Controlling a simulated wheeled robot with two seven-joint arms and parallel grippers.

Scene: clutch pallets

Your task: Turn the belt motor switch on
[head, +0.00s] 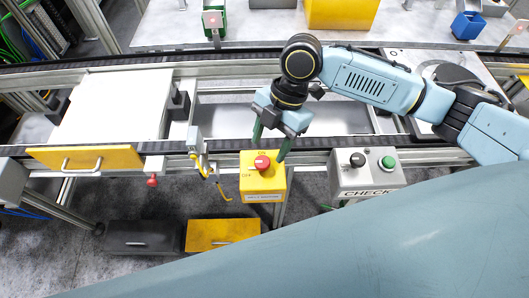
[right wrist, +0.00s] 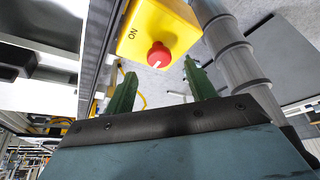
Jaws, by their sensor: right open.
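The belt motor switch is a yellow box (head: 262,183) with a red knob (head: 262,163) on top, mounted at the front rail of the conveyor. In the right wrist view the yellow box (right wrist: 165,22) is at the top, with the word ON on it and the red knob (right wrist: 159,55) carrying a white mark. My right gripper (head: 269,148) is open, its green fingers apart and just above and behind the box. In the right wrist view the knob lies beyond the gap between the fingertips (right wrist: 160,68), apart from them. My left gripper is not in view.
A grey CHECK box (head: 366,180) with a black knob and a green button stands to the right. A yellow drawer (head: 85,158) and a small red knob (head: 152,181) are on the left. The conveyor rail (head: 225,145) runs behind the switch.

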